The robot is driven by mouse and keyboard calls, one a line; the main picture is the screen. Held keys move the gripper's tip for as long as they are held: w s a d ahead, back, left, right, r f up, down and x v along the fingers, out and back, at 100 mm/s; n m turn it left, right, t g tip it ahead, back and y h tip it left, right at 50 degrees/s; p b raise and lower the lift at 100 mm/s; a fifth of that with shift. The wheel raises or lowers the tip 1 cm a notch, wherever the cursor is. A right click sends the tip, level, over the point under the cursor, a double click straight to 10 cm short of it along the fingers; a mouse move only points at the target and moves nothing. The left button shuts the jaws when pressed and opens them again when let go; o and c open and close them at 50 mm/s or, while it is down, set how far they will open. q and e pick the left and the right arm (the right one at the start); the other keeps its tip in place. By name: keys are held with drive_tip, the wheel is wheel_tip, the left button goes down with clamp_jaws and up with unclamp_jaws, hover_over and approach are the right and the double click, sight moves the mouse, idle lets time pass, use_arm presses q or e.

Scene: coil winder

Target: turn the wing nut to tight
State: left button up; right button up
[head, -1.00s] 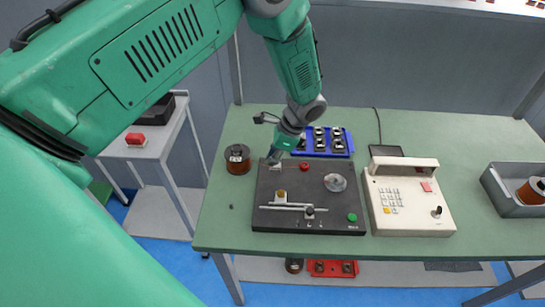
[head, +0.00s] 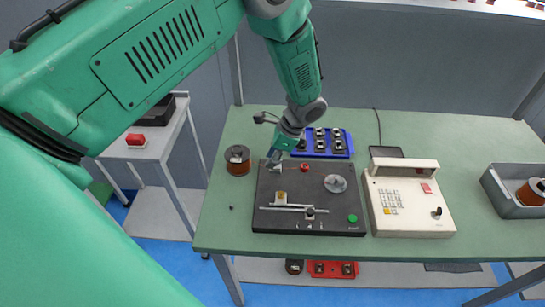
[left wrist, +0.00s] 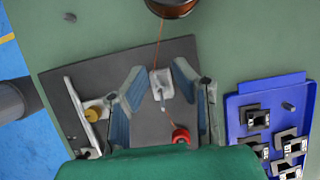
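My left gripper (head: 274,160) is at the back left corner of the black winder base (head: 264,222). In the left wrist view the left gripper (left wrist: 160,70) is open, with its two blue-grey fingers on either side of a small light grey metal block (left wrist: 161,80). The block has a thin pin or spindle pointing toward the red knob (left wrist: 181,135). I cannot make out the wing nut's wings clearly; it may be the small grey part on this block. A gap shows between the fingers and the block. My right gripper is not in view.
A copper wire spool (head: 238,160) stands left of the base, and a wire runs from it to the block. A blue tray (head: 347,138) of parts lies behind. A cream control box (head: 410,200) stands right. The table's front left is mostly clear.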

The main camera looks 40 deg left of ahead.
use_arm(q)
drive_tip(key=v, duration=1.2)
drive_tip(key=shift+w, duration=0.1)
drive_tip(key=shift+f, duration=0.1)
